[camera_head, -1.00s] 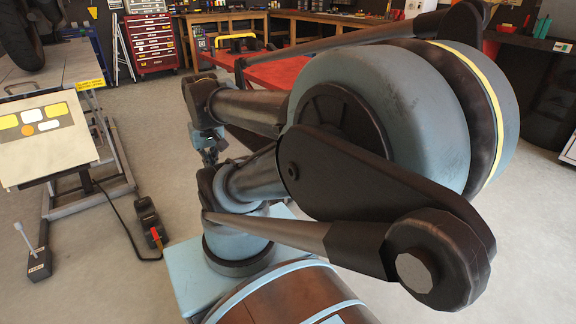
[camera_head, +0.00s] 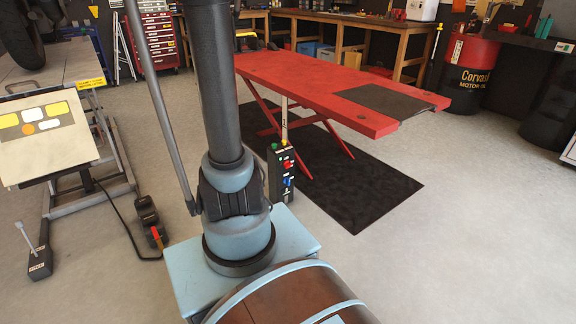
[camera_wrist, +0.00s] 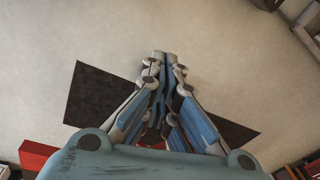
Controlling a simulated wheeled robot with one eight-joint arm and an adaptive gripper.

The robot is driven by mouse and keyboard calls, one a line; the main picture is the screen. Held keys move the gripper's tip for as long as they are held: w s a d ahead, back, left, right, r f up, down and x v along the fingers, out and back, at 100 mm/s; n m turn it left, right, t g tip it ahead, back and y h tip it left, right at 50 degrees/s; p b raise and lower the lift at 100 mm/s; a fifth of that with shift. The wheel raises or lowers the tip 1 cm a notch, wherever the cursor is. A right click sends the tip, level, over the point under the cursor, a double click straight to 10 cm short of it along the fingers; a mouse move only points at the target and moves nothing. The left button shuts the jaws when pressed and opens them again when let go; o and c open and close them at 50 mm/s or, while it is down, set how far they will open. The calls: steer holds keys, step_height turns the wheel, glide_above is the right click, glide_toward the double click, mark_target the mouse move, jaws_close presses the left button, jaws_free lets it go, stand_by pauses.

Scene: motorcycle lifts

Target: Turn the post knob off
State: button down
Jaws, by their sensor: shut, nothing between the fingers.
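A dark control post (camera_head: 278,174) stands on the floor in front of the red lift table, in the head view. It carries a green button, a red knob (camera_head: 288,164) and a blue knob (camera_head: 288,182). Which way the knobs point is too small to tell. My gripper (camera_wrist: 165,58) is shut and empty in the wrist view, above the pale floor and a black mat. It is out of the head view, and the post does not show clearly in the wrist view.
The red lift table (camera_head: 335,88) stands over a black mat (camera_head: 345,180). Another lift with a tilted panel (camera_head: 42,135) is at left, with a pedal (camera_head: 150,222) and cable on the floor. An oil drum (camera_head: 468,65) stands at back right. The right floor is clear.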

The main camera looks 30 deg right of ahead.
steer(key=w+d+f+m, duration=0.4)
steer(key=w+d+m, duration=0.2)
steer(key=w+d, duration=0.4)
steer(key=m+g, duration=0.1)
steer(key=m, duration=1.4)
glide_above(288, 165)
steer(key=s, duration=0.2)
step_height(288, 165, down, 30)
steer(key=r, duration=0.1)
steer(key=f, duration=1.4)
steer(key=shift+w+a+f, duration=0.2)
steer(key=shift+a+f, duration=0.1)
steer(key=shift+a, duration=0.05)
steer(key=shift+s+d, duration=0.15)
